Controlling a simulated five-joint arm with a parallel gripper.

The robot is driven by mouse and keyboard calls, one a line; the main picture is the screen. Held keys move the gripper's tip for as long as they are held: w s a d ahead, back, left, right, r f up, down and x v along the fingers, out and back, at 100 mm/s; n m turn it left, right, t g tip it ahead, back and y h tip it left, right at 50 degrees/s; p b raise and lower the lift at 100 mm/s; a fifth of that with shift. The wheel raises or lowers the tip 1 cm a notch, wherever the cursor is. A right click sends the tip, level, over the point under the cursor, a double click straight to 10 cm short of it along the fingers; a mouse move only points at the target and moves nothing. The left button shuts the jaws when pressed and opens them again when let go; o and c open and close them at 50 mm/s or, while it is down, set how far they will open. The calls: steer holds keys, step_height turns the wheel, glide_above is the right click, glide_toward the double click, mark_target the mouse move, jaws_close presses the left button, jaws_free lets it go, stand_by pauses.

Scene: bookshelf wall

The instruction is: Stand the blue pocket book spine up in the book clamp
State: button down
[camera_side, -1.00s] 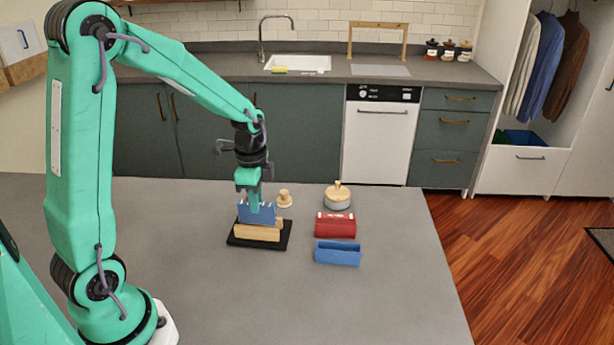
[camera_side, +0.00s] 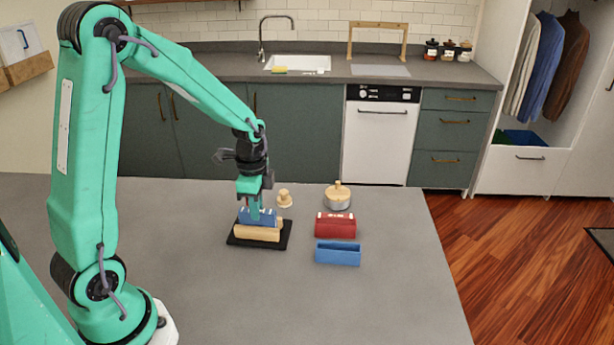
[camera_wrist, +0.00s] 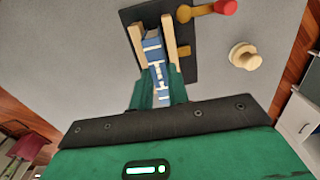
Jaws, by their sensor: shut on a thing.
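The blue pocket book (camera_side: 266,217) stands upright, spine up, behind the front wooden jaw of the book clamp (camera_side: 258,234). My gripper (camera_side: 255,211) is shut on the book from above. In the wrist view the book (camera_wrist: 154,44), blue with white bands, lies between my two green fingers (camera_wrist: 159,84). It also sits between the two wooden jaws of the clamp, whose black base (camera_wrist: 206,60) shows to the right. The clamp's wooden lever has a red knob (camera_wrist: 227,7). The book's lower edge is hidden by the front jaw.
A red box-like holder (camera_side: 335,226) and an open blue box (camera_side: 338,255) stand right of the clamp. A grey pot with a wooden lid (camera_side: 337,199) and a small wooden knob-shaped piece (camera_side: 284,199) are behind. The front of the grey table (camera_side: 300,310) is clear.

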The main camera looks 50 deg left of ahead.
steer(key=shift+f, duration=0.6)
steer(key=c, duration=0.9)
jaws_free()
steer(key=shift+r, duration=0.15)
steer(key=shift+r, duration=3.35)
